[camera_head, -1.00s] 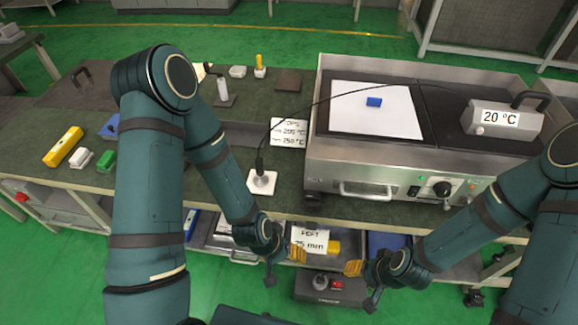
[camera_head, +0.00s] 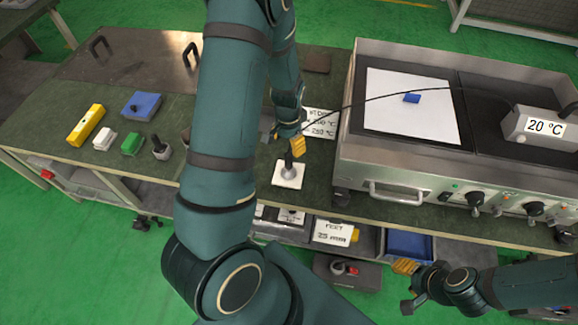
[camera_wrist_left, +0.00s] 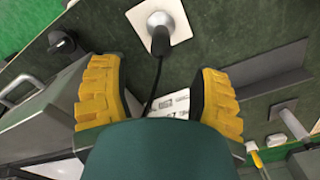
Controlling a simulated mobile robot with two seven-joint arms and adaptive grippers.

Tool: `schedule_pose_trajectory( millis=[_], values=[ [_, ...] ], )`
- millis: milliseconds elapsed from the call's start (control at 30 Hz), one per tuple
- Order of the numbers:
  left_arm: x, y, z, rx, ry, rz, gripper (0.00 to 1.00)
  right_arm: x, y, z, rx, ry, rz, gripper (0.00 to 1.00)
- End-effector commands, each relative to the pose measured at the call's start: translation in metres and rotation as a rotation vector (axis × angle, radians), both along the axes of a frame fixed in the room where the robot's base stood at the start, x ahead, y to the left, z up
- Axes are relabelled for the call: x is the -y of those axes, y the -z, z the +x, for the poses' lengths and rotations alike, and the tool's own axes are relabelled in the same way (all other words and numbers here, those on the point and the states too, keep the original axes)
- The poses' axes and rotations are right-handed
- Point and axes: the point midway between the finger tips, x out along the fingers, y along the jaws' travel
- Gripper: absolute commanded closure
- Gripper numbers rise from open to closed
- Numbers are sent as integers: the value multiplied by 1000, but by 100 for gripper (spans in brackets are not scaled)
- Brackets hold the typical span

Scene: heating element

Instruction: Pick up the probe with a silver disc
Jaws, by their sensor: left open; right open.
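The probe has a black handle (camera_head: 289,159) and a silver disc (camera_head: 287,173) at its foot. It stands upright on a white square pad (camera_head: 280,184) on the green bench, with a black cable from its top. My left gripper (camera_head: 291,141) is right by the top of the handle, open. In the left wrist view its yellow fingers (camera_wrist_left: 158,98) are spread wide, and the handle (camera_wrist_left: 160,42) lies beyond them, near the middle of the gap, not gripped. The disc (camera_wrist_left: 160,20) shows at the top. My right gripper (camera_head: 405,267) is open and empty in front of the bench.
The heating unit (camera_head: 386,168) stands right of the probe, with a white sheet and a blue block on top. A printed card (camera_head: 320,124) lies behind the probe. Yellow, white, green and blue items sit on the left of the bench. The cable runs to the temperature display (camera_head: 545,127).

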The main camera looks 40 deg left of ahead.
Motion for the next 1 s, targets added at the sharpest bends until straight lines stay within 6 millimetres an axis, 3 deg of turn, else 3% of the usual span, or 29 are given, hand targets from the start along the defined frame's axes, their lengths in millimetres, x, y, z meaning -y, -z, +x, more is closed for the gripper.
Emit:
schedule_pose_trajectory(
  millis=[100,433,700,1000],
  values=[
    [0,21,0,-1,-2,-1,37,0,6,1,3,1,0,53],
    [0,40,2,1,-1,-1,37,0,11,2,6,1,-1,53],
    [-2,78,6,-1,-2,-1,37,1,23,5,12,2,-3,53],
    [-2,83,7,2,-1,0,35,1,23,5,13,3,-3,53]
  ],
)
